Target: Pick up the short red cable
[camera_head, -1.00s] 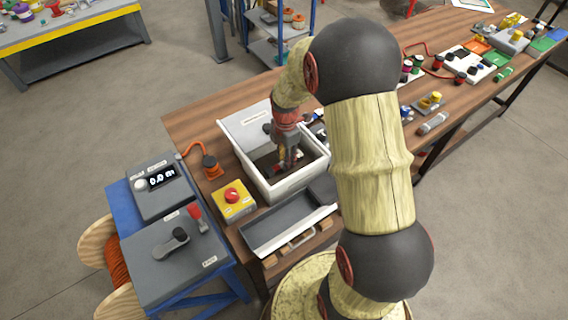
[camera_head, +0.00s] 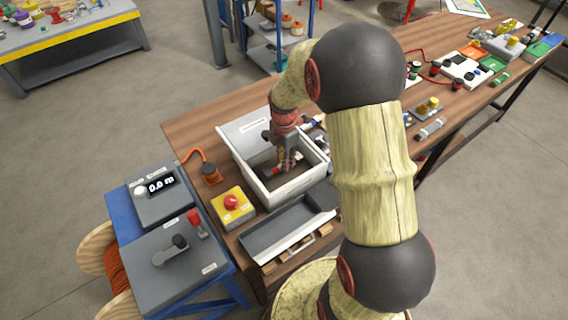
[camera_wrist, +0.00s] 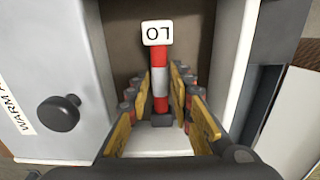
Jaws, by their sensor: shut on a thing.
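The short red cable (camera_wrist: 160,62) shows in the wrist view as a straight red piece with a white band and a white tag (camera_wrist: 157,32) at its far end. My gripper (camera_wrist: 163,88) has its two yellow-padded fingers on either side of it and is shut on it. In the head view my gripper (camera_head: 284,163) reaches down into an open white box (camera_head: 267,194), with a bit of the red cable (camera_head: 275,171) showing beside the fingers. The cable is low in the box; I cannot tell whether it touches the floor.
The box walls stand close around my gripper; a black knob (camera_wrist: 58,113) is on the left panel. A yellow box with a red button (camera_head: 232,203), a grey tray (camera_head: 290,228) and an orange cable (camera_head: 195,155) are nearby. Several parts lie farther right along the bench.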

